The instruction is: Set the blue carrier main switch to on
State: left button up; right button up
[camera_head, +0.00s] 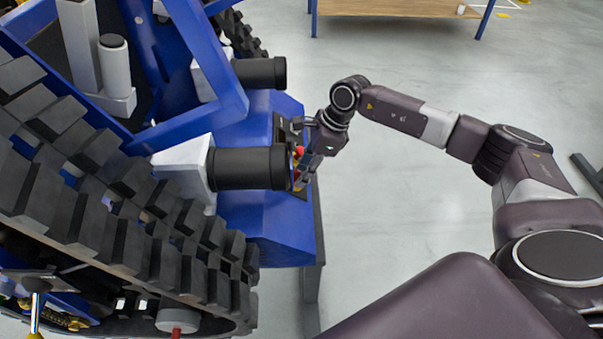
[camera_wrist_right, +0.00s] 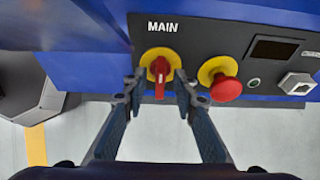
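The blue carrier (camera_head: 285,228) stands at left in the head view. In the right wrist view its black panel carries the main switch (camera_wrist_right: 160,67), a red rotary knob on a yellow disc under the label MAIN. Its red handle points down in that picture. My right gripper (camera_wrist_right: 160,80) is open, with one fingertip on each side of the handle and a visible gap on both sides. In the head view my right gripper (camera_head: 302,172) is at the panel and partly hides it, and a black cylinder hides more. My left gripper is not in view.
Right of the switch in the wrist view are a red mushroom button (camera_wrist_right: 226,88) on yellow, a dark display (camera_wrist_right: 274,50) and a grey square fitting (camera_wrist_right: 297,84). Black cylinders (camera_head: 248,168) jut out beside my right gripper. The floor (camera_head: 400,215) right of the carrier is clear.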

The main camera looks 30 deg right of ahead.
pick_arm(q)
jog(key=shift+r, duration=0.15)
pick_arm(e)
jog(key=shift+w+f, duration=0.1)
jog(key=shift+f, duration=0.1)
jog(key=shift+c, duration=0.2)
grip_shut()
